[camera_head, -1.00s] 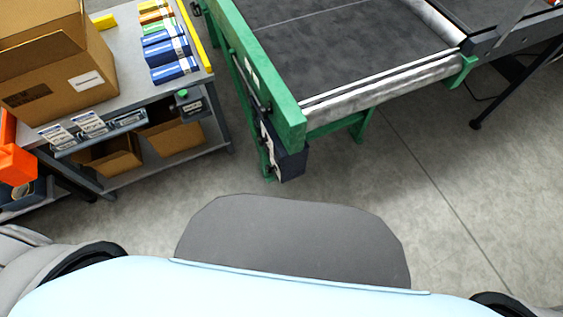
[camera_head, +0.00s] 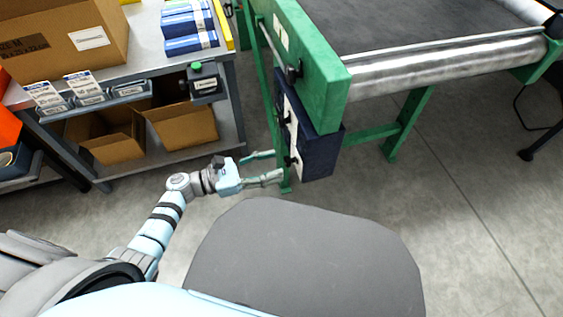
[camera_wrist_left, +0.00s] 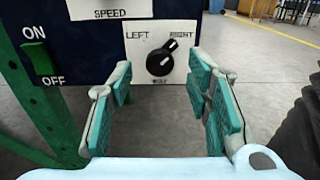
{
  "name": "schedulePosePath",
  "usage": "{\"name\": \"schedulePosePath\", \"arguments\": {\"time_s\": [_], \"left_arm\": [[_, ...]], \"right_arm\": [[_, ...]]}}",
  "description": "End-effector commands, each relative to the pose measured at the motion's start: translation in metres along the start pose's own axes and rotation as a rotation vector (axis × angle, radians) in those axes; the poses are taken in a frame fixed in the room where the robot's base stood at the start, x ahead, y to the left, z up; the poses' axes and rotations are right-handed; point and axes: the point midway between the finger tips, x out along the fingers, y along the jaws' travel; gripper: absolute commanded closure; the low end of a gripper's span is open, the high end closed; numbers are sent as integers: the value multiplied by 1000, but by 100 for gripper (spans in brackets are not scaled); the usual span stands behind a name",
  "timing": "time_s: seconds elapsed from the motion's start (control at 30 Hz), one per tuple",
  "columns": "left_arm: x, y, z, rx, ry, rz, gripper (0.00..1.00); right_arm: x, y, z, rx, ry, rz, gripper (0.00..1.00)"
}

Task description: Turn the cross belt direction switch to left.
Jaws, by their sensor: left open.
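The cross belt direction switch (camera_wrist_left: 161,60) is a round black knob on a white plate marked LEFT and RIGHT. Its white pointer mark points up and to the right, towards RIGHT. The plate is on a dark blue control box (camera_wrist_left: 70,18), which also shows in the head view (camera_head: 321,156) below the green conveyor frame. My left gripper (camera_wrist_left: 160,78) is open and empty in the left wrist view, its teal-padded fingers on either side of the knob and apart from it. In the head view the left gripper (camera_head: 277,166) points at the box's labelled face. My right gripper is not in view.
A green ON/OFF switch (camera_wrist_left: 38,62) is left of the knob, and a SPEED plate (camera_wrist_left: 110,9) is above. The conveyor's green frame (camera_head: 318,75) rises over the box. A grey shelf table (camera_head: 225,110) with cartons stands left.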

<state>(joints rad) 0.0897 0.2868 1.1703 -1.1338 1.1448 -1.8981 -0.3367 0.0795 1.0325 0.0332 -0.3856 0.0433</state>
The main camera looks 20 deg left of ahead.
Motion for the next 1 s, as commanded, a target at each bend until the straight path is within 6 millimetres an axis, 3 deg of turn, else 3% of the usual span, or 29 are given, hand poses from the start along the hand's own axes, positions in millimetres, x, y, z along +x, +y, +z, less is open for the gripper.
{"name": "schedulePosePath", "arguments": {"time_s": [0.1,0.2,0.47,0.73,1.0], "left_arm": [[23,0,0,-1,-2,2,55],[33,0,0,-2,-1,1,55],[36,0,-1,-3,1,2,55],[35,0,-1,-3,0,2,98],[35,0,-1,-17,0,2,100]], "right_arm": [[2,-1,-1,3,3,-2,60],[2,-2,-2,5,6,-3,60],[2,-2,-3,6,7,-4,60],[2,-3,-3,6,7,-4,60],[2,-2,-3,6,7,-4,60]]}}
